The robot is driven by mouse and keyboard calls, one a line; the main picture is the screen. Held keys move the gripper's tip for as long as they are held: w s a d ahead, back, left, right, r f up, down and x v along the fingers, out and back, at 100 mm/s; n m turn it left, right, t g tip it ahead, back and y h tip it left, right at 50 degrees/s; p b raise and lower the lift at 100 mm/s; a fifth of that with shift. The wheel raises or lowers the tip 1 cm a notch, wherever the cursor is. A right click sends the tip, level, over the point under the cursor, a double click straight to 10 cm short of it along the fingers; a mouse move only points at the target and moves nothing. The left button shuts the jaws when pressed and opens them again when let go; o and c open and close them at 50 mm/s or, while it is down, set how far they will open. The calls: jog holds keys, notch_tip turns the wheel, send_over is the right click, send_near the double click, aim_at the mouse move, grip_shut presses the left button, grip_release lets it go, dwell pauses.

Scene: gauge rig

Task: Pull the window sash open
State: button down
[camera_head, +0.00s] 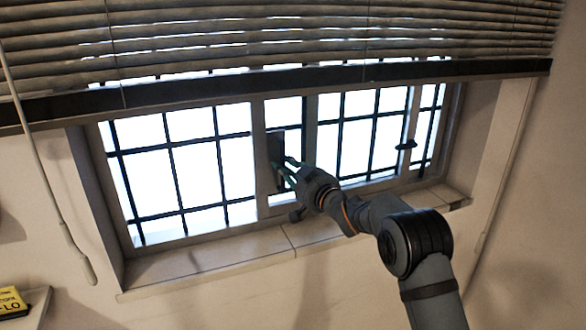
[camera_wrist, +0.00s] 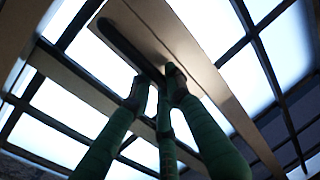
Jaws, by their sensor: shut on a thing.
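The window sash (camera_head: 259,150) is a pale framed panel in the barred window, left of the middle in the head view. Its broad stile crosses the wrist view (camera_wrist: 215,85). A dark handle (camera_head: 274,146) stands on the stile; in the wrist view it is a long dark bar (camera_wrist: 128,48). My gripper (camera_head: 284,171) reaches it from the lower right. In the wrist view its green fingers (camera_wrist: 157,84) are closed around the handle's near end. The exact contact is partly hidden by the fingers. I cannot tell whether the sash stands ajar.
Slatted blinds (camera_head: 290,45) hang over the window top. Dark bars (camera_head: 172,165) cross the bright panes. A sill (camera_head: 205,257) runs below. A second latch (camera_head: 406,145) is on the right. A cord (camera_head: 45,170) hangs left; a yellow box (camera_head: 12,301) sits lower left.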

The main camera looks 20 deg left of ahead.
jog(key=shift+w+d, duration=0.1)
jog(key=c, duration=1.7)
grip_release()
jog(key=v, duration=1.2)
